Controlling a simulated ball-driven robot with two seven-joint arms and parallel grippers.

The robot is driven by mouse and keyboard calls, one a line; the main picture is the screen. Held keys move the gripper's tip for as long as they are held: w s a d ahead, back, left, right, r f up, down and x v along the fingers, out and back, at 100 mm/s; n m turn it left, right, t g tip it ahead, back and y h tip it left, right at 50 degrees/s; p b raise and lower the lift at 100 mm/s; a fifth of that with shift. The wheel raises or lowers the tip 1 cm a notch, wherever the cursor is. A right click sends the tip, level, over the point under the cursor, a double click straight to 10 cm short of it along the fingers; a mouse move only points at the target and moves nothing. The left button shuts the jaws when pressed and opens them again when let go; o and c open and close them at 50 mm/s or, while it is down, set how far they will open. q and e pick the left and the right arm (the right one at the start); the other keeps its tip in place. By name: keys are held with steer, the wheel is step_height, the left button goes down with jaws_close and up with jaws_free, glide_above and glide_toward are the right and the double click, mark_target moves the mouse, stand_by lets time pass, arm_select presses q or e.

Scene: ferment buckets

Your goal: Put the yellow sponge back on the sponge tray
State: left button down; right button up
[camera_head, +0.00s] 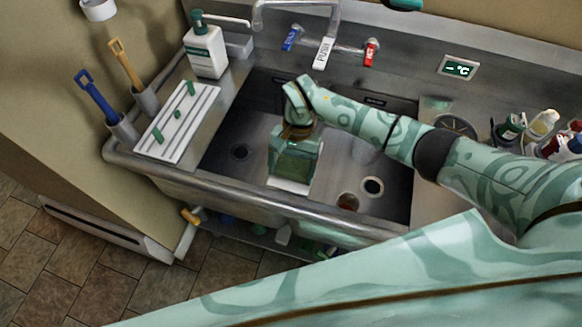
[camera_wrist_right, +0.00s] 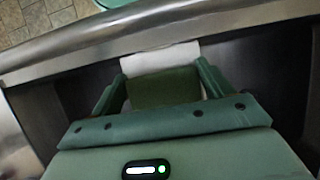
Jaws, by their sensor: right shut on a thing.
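My right gripper (camera_head: 293,165) points down inside the sink basin. In the right wrist view its fingers (camera_wrist_right: 163,80) are closed on an olive-green block (camera_wrist_right: 165,90) that fills the space between them. This may be the sponge, but no clearly yellow face shows. A white flat piece (camera_wrist_right: 160,57) lies at or just beyond the fingertips; it also shows below the gripper in the head view (camera_head: 289,186). I cannot tell whether it is joined to the block. A small grey tray (camera_head: 239,46) behind the soap bottle could be the sponge tray. My left gripper is not in view.
A white slotted rack (camera_head: 157,143) with green pegs stands on the left ledge, beside a white soap bottle (camera_head: 205,50) and brushes in holders (camera_head: 122,130). The faucet (camera_head: 327,50) stands behind the basin. Several bottles (camera_head: 541,124) crowd the right. The sink's front rim (camera_head: 250,190) is raised.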

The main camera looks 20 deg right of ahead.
steer(key=o, duration=0.5)
steer(key=shift+f, duration=0.15)
steer(key=o, duration=0.4)
steer(key=shift+r, duration=0.2)
steer(key=v, duration=1.2)
steer(key=shift+b, duration=0.35)
steer(key=shift+f, duration=0.1)
